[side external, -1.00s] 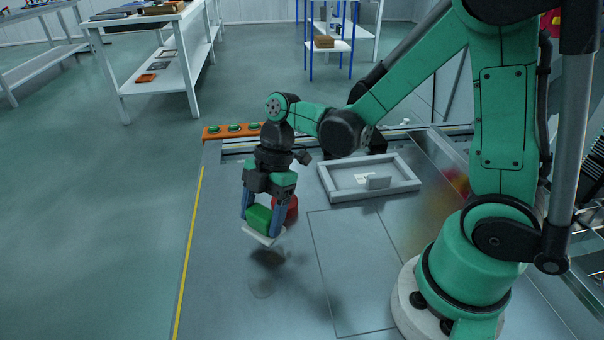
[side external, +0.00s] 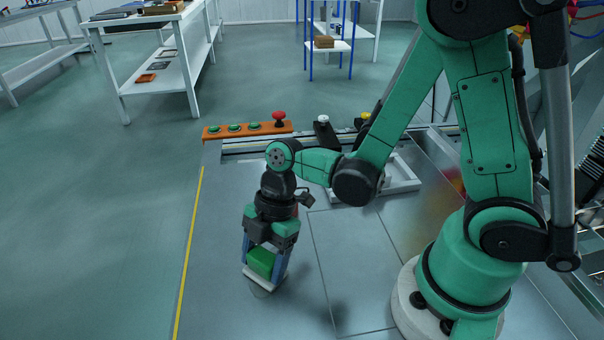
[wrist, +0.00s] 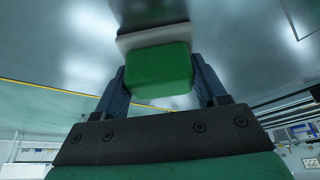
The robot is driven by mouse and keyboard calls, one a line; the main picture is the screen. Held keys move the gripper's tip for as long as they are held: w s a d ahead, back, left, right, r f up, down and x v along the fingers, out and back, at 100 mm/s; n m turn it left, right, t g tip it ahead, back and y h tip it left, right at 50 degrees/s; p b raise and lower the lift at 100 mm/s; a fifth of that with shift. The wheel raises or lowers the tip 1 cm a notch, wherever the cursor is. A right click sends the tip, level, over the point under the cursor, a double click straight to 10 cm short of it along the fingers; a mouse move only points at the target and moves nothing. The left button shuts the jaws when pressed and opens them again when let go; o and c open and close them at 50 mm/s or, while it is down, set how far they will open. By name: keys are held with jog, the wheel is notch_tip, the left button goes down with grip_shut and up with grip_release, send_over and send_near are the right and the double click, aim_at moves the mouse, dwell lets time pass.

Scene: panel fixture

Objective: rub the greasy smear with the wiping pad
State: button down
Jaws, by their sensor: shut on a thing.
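The wiping pad has a green block (side external: 262,262) on top and a pale flat underside (side external: 259,281). My gripper (side external: 263,268) is shut on the green block, with one blue finger on each side. The wrist view shows the green block (wrist: 160,70) between the fingers and the pale pad (wrist: 155,38) beyond it.
An orange panel (side external: 243,131) with green buttons and a red knob (side external: 279,117) lies at the table's back edge. A grey tray frame (side external: 400,182) is partly hidden behind my arm. The metal table (side external: 215,295) is clear around the pad, with a yellow line along its left edge.

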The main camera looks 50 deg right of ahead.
aim_at(262, 306)
jog(key=shift+s+a, duration=1.5)
jog(key=shift+a, duration=0.3)
jog(key=shift+w+d, duration=1.65)
jog(key=shift+d, duration=0.3)
jog(key=shift+w+d, duration=1.65)
jog(key=shift+d, duration=0.3)
jog(key=shift+s+d, duration=0.1)
jog(key=shift+d, duration=0.15)
jog(key=shift+s, duration=0.25)
jog(key=shift+s+a, duration=1)
jog(key=shift+a, duration=0.3)
jog(key=shift+s+a, duration=1.05)
jog(key=shift+a, duration=0.2)
jog(key=shift+s+a, duration=1)
jog(key=shift+a, duration=0.3)
jog(key=shift+w+d, duration=1.1)
jog(key=shift+d, duration=0.25)
jog(key=shift+w+d, duration=1.05)
jog(key=shift+d, duration=0.25)
jog(key=shift+w+d, duration=1.1)
jog(key=shift+d, duration=0.25)
notch_tip(262, 306, up, 3)
jog(key=shift+s+f, duration=0.1)
jog(key=shift+s, duration=0.05)
notch_tip(262, 306, up, 6)
jog(key=shift+a+f, duration=0.1)
jog(key=shift+f, duration=0.15)
